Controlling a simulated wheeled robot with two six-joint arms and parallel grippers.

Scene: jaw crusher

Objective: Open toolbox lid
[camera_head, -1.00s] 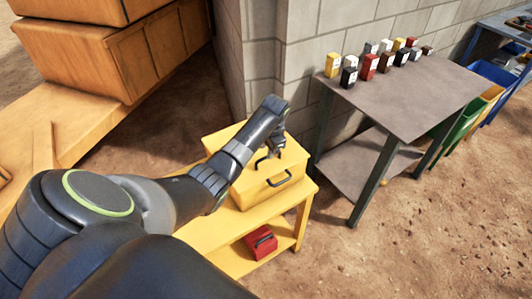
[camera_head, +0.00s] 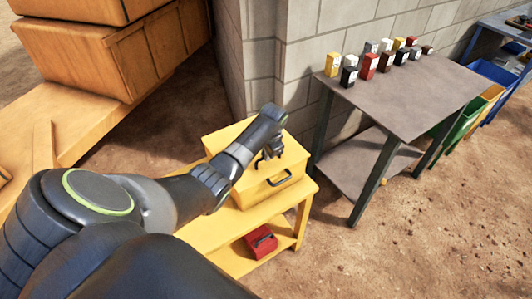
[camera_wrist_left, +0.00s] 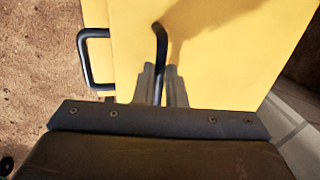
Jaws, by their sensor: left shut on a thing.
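The yellow toolbox (camera_head: 277,190) stands on a yellow bench with its lid (camera_head: 222,141) down. A dark handle (camera_head: 280,179) is on its front face. My left gripper (camera_head: 268,154) is over the lid and shut on the dark handle on top of it. In the left wrist view the gripper fingers (camera_wrist_left: 160,84) close around the black lid handle (camera_wrist_left: 161,45). The front handle (camera_wrist_left: 84,62) shows at the left there, apart from the fingers. My right gripper is not in view.
The yellow bench (camera_head: 260,216) holds a red box (camera_head: 261,241) on its lower shelf. A grey table (camera_head: 405,95) with several small coloured boxes stands at the right by the block wall (camera_head: 255,60). Large wooden crates (camera_head: 100,58) are at the upper left.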

